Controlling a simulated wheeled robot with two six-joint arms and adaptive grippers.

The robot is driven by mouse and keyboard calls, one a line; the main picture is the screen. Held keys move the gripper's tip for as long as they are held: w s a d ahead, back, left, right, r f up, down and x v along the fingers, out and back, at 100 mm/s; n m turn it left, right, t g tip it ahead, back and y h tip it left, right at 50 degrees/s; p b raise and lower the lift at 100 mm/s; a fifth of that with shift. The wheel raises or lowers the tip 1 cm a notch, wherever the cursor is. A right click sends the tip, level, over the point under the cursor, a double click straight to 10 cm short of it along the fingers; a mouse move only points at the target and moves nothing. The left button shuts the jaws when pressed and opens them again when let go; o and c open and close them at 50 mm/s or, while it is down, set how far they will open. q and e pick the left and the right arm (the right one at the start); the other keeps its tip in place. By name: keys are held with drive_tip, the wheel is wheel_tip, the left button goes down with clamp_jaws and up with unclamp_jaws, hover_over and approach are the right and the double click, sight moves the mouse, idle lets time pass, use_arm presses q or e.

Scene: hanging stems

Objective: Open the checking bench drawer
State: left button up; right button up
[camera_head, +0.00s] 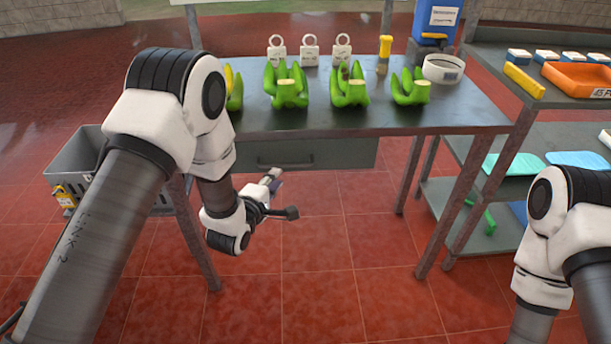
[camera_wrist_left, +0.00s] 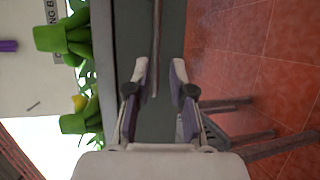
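The checking bench (camera_head: 430,117) is a grey metal table. Its grey drawer (camera_head: 345,155) sits under the top and looks closed, with a dark bar handle (camera_head: 285,163) on its front. My left gripper (camera_head: 273,178) is in front of the drawer, just below the handle in the head view. In the left wrist view my left gripper (camera_wrist_left: 160,66) is open and empty, and the handle (camera_wrist_left: 155,45) runs between its two fingers in the picture. Whether they touch it I cannot tell. My right arm is at the right edge; its gripper is out of view.
A grey crate (camera_head: 80,158) is at the left. A shelf (camera_head: 480,60) with an orange tray (camera_head: 575,78) stands right. The floor in front is clear.

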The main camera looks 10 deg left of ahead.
sight(284, 166)
use_arm(q)
drive_tip(key=shift+w+d+r, duration=0.2)
drive_tip(key=shift+w+r, duration=0.1)
drive_tip(key=shift+w, duration=0.2)
drive_tip(key=x, duration=0.6)
drive_tip(key=shift+w+f, duration=0.15)
drive_tip(key=shift+w, duration=0.15)
drive_tip(key=shift+a, duration=0.1)
clamp_jaws()
